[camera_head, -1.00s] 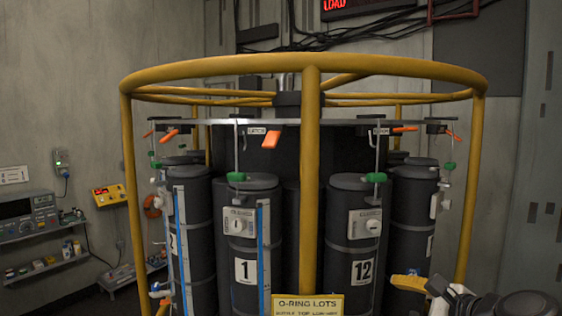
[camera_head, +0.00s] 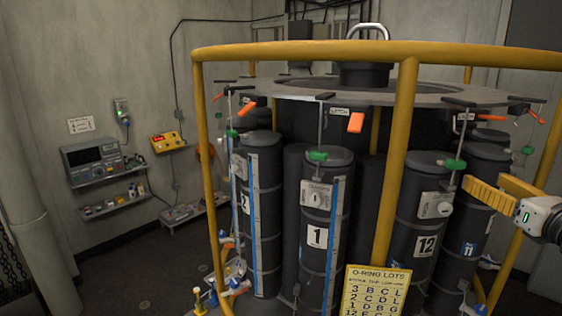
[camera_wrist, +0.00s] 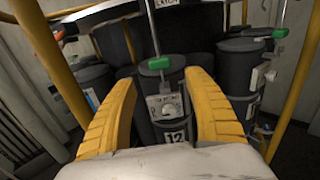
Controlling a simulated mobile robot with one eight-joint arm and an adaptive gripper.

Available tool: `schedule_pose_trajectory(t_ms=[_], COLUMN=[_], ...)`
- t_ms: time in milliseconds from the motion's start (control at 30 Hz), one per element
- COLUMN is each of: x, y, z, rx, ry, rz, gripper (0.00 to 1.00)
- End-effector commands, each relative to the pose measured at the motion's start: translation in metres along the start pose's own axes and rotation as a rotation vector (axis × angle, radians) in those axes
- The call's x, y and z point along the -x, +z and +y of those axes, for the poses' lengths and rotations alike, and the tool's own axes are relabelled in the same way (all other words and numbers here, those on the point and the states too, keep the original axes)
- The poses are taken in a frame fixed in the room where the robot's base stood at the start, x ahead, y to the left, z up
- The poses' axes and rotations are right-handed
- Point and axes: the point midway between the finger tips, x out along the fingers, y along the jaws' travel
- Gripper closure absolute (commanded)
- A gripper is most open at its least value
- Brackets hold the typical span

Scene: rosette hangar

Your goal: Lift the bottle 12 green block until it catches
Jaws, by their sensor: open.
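Bottle 12 (camera_head: 425,215) is a dark upright cylinder with a grey collar plate and a white "12" label, at the right of the head view. Its green block (camera_head: 455,164) sits on a thin vertical rod at the bottle's top. In the wrist view the green block (camera_wrist: 159,63) appears just beyond and between the fingertips, above bottle 12 (camera_wrist: 172,122). My gripper (camera_head: 484,190) has yellow ribbed fingers and stands right of the block, apart from it in the picture. In the wrist view my gripper (camera_wrist: 161,80) is open, with nothing held between its fingers.
A yellow rail cage (camera_head: 405,140) surrounds the rosette, with a post left of bottle 12. Bottle 1 (camera_head: 318,238) and bottle 11 (camera_head: 468,249) stand on either side. Orange latch handles (camera_head: 356,123) hang from the grey top ring (camera_head: 290,94). A yellow O-ring lots sign (camera_head: 376,290) is in front.

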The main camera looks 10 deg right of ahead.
Motion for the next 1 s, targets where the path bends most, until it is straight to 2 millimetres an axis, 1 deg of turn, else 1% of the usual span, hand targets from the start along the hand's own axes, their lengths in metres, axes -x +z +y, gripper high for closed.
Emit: schedule_pose_trajectory(t_ms=[200, 1000], x=[-0.018, -0.082], y=[0.000, 0.000], z=[0.001, 0.001], rx=[0.001, 0.001], ry=[0.001, 0.002], rz=[0.000, 0.000], gripper=[0.39, 0.39])
